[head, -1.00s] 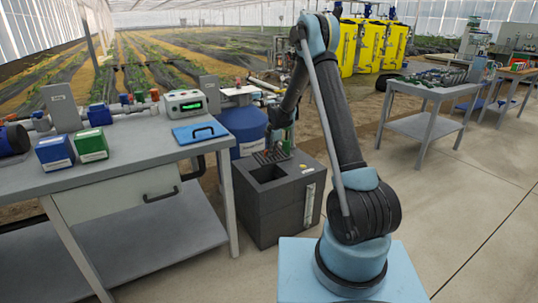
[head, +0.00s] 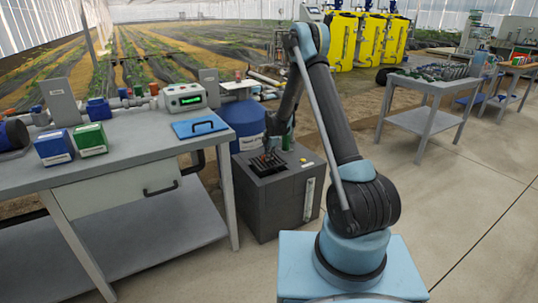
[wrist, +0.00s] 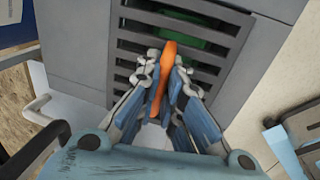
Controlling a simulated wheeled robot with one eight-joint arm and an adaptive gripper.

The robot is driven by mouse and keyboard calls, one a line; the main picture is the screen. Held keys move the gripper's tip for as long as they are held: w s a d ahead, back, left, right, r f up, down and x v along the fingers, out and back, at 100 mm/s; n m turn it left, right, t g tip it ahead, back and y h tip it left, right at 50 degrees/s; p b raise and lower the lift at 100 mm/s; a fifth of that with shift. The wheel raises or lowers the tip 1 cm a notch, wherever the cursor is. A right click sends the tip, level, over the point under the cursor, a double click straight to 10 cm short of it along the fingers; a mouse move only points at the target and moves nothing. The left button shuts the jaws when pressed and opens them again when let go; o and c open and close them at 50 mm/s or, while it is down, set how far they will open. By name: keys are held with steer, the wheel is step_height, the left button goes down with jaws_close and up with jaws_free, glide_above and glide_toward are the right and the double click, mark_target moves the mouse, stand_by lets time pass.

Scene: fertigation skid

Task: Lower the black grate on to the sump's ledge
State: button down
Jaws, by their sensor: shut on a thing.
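The black grate (head: 262,164) lies over the opening in the top of the grey sump (head: 270,207) in the head view. In the wrist view the grate's dark slats (wrist: 130,62) look roughly in line with the sump's grey top (wrist: 80,50). My gripper (wrist: 166,75) is shut on an upright orange handle (wrist: 170,55) above the slats. In the head view my gripper (head: 271,148) is small and partly hidden by the arm. The ledge is hidden under the grate, so I cannot tell whether the grate touches it all round.
Something green (wrist: 195,42) shows through the slats. A grey bench (head: 130,165) stands left of the sump, with a blue clipboard-like plate (head: 200,127) near its edge. A blue drum (head: 245,122) stands behind the sump. The floor to the right (head: 440,220) is clear.

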step_height(320, 180, down, 10)
steer(key=shift+r, duration=0.2)
stand_by(0.8)
steer(key=c, duration=1.7)
jaws_free()
steer(key=shift+o, duration=0.2)
steer(key=shift+r, duration=0.1)
steer(key=shift+r, duration=4.9)
